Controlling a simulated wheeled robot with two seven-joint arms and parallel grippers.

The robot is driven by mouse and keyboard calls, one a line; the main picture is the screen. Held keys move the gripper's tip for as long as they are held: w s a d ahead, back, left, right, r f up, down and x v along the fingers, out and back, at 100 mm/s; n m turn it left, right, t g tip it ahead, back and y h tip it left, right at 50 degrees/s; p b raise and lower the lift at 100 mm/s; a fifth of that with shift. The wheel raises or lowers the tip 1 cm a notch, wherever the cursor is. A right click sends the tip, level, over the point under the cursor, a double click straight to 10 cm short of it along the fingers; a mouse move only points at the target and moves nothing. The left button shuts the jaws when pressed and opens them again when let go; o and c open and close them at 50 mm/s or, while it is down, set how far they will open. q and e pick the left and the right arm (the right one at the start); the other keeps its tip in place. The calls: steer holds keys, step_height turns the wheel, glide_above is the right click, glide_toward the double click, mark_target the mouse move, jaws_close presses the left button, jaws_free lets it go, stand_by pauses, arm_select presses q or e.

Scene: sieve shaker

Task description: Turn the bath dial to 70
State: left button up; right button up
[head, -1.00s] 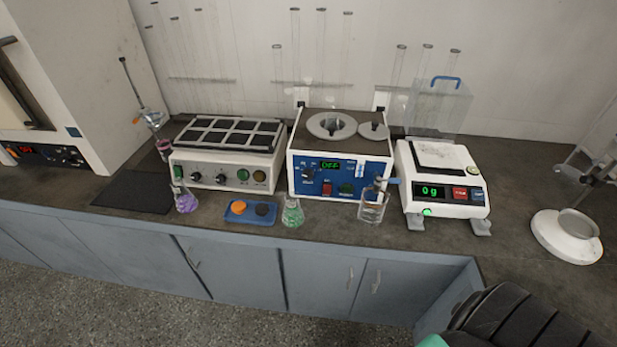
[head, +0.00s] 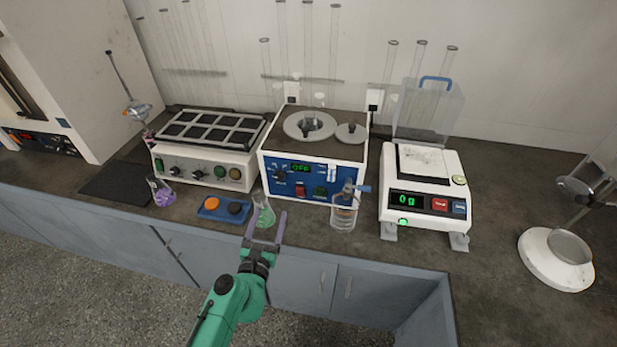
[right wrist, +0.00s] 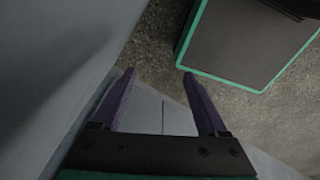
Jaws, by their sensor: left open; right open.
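The bath (head: 340,181) is a white box with a blue front panel and round lids on top, at the middle of the bench in the head view. Its green display (head: 301,168) reads OFF. The dark dial (head: 280,174) is at the left of the panel, with a red switch (head: 300,190) lower to its right. My left gripper (head: 268,214) is open and empty, in front of and below the bath near the bench's front edge, apart from the dial. My right gripper (right wrist: 158,74) is open and empty in the right wrist view, beside the cabinet front and above the floor.
A green flask (head: 262,213) stands near the left fingers, and a glass bottle (head: 343,216) stands before the bath's right side. A blue tray (head: 222,215) and purple flask (head: 163,196) are left. A balance (head: 424,185) stands right.

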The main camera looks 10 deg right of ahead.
arm_select(q)
glide_toward(279, 178)
steer(key=b+x, duration=0.1)
steer(key=x, duration=0.3)
steer(key=b+x, duration=0.2)
steer(key=x, duration=0.1)
steer(key=shift+w+f, duration=0.2)
steer(key=shift+w, duration=0.15)
steer(key=shift+w+r, duration=0.1)
steer(key=shift+w, duration=0.4)
steer(key=shift+r, duration=0.1)
arm_select(e)
steer(key=f, duration=0.1)
steer(key=a+f, duration=0.1)
steer(key=f, duration=0.1)
steer(key=shift+w+a, duration=0.25)
steer(key=shift+w, duration=0.05)
arm_select(q)
steer(key=shift+d, duration=0.1)
jaws_close()
